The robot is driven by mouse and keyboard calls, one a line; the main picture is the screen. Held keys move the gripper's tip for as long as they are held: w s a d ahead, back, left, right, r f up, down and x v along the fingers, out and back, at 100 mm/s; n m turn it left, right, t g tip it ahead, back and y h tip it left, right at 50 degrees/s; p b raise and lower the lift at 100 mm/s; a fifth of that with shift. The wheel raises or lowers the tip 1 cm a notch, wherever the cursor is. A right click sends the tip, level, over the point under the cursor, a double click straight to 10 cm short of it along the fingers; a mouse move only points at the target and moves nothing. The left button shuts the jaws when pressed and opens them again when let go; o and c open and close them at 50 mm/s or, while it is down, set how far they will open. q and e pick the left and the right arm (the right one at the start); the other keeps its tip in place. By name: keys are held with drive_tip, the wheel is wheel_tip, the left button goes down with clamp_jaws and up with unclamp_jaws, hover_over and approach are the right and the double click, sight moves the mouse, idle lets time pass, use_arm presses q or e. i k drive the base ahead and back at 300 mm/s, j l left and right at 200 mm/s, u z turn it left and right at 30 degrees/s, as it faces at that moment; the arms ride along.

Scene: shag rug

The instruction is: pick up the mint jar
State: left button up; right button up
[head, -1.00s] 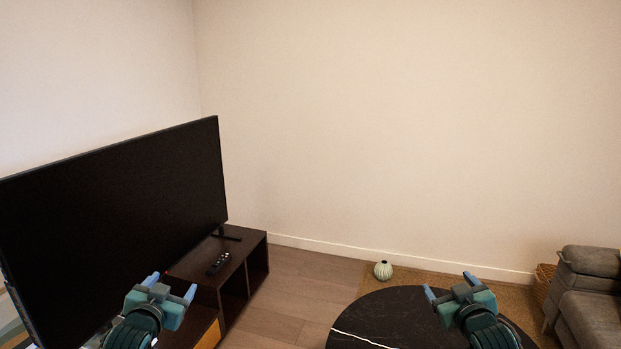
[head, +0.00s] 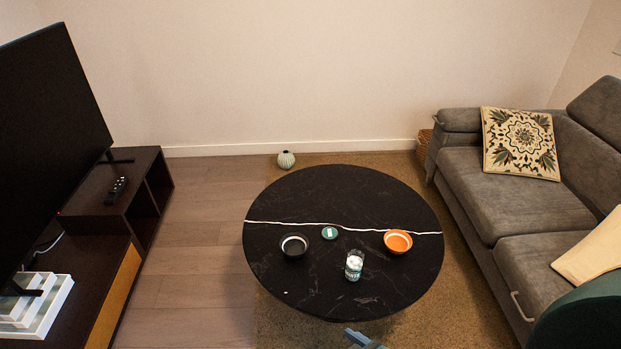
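The mint jar (head: 354,265) is a small clear glass jar with white contents and a greenish label. It stands upright on the near half of the round black table (head: 300,205). A small green disc (head: 330,232), perhaps its lid, lies behind it to the left. Only a blue-grey tip of a gripper (head: 364,340), apparently my right one, shows at the bottom edge, nearer than the table and apart from the jar. Its opening cannot be judged. My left gripper is out of view.
A black bowl (head: 294,245) sits left of the jar and an orange bowl (head: 398,241) to its right. A grey sofa (head: 510,200) stands at right, a TV cabinet (head: 100,228) at left. Wooden floor (head: 205,230) between cabinet and table is clear.

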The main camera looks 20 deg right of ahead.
sight(355, 258)
drive_tip(key=z, duration=1)
